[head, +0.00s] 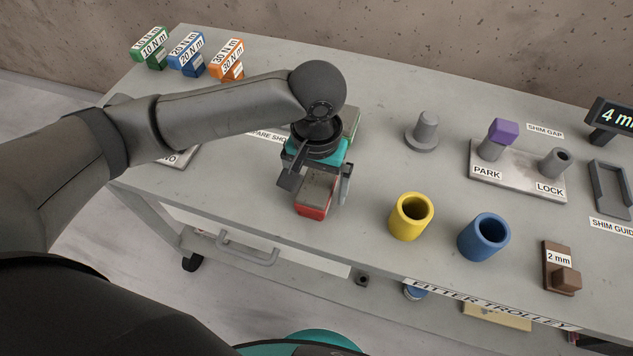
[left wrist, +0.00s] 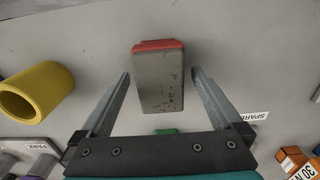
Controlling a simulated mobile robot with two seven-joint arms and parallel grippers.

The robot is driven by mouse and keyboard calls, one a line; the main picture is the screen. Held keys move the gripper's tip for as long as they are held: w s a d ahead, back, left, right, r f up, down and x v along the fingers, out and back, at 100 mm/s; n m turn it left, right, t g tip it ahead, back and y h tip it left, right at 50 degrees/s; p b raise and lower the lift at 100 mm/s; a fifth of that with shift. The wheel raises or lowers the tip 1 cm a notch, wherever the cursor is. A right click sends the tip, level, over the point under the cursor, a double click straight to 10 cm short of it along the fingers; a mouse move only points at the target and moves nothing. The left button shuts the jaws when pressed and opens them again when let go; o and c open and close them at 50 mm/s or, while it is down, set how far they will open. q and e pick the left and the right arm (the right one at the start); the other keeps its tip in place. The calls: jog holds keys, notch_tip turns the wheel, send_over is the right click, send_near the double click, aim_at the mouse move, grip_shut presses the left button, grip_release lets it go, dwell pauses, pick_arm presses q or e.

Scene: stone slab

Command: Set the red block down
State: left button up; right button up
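The red block (head: 313,196) has a worn grey top and red lower sides. It appears to rest on the trolley top near the front edge. In the left wrist view the red block (left wrist: 160,80) lies between the two fingers, with a small gap on each side. My left gripper (head: 318,188) is open above and around the block, pointing down; the left wrist view shows its fingers (left wrist: 160,85) apart from the block. My right gripper is not in view.
A yellow cup (head: 409,218) and a blue cup (head: 483,238) stand right of the block. A grey peg (head: 426,130) stands behind them. A plate with a purple-capped post (head: 502,132) is farther right. A grey-green block (head: 351,122) is partly hidden behind my gripper.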

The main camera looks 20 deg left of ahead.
aim_at(317, 184)
pick_arm(q)
jog(key=shift+r, duration=0.1)
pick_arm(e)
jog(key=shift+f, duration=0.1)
pick_arm(q)
notch_tip(317, 184, up, 12)
jog(key=p, duration=0.4)
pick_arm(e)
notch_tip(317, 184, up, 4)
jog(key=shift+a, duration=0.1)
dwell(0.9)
